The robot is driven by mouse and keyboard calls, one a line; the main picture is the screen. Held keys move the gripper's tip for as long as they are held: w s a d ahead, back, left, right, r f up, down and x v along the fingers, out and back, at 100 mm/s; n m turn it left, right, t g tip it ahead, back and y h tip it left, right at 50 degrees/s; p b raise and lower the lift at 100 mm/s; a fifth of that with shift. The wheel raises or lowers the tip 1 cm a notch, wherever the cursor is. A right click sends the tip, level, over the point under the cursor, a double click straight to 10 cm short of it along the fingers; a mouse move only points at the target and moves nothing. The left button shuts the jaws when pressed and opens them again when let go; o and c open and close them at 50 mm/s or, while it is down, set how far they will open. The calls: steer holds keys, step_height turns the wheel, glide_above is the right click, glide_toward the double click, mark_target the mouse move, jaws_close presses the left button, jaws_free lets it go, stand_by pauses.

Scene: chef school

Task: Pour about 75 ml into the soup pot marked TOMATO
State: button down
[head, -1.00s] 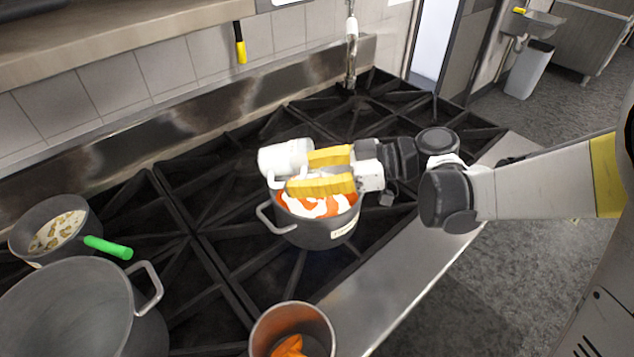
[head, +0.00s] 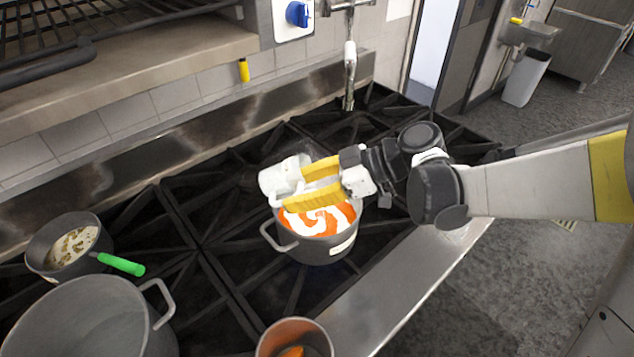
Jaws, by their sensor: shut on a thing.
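The soup pot (head: 322,250) stands on the stove in the middle of the head view. It holds orange soup (head: 338,217) with a white swirl, and a pale label sits on its front side, too small to read. My gripper (head: 296,185), with yellow fingers, is shut on a white container (head: 274,180). It holds the container above the back left rim of the pot. The container lies tilted toward the left. Its contents are hidden, and I cannot see a stream clearly.
A large grey pot (head: 85,325) stands at the front left. Behind it is a pan (head: 42,258) with pale food and a green handle (head: 122,264). A metal container (head: 292,335) with something orange is at the front edge. A faucet (head: 350,75) hangs behind.

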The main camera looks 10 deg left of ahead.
steer(key=shift+w+f+b, duration=0.1)
steer(key=shift+f+b, duration=0.05)
steer(key=shift+b, duration=0.2)
stand_by(0.6)
steer(key=shift+r+h+p, duration=0.5)
steer(key=shift+p, duration=0.45)
steer(key=shift+a+r+h+p, duration=0.2)
steer(key=shift+h+p, duration=0.1)
steer(key=shift+p, duration=0.3)
steer(key=shift+f+h+p, duration=0.55)
steer(key=shift+h+p, duration=0.05)
steer(key=shift+h, duration=0.4)
steer(key=shift+a, duration=0.1)
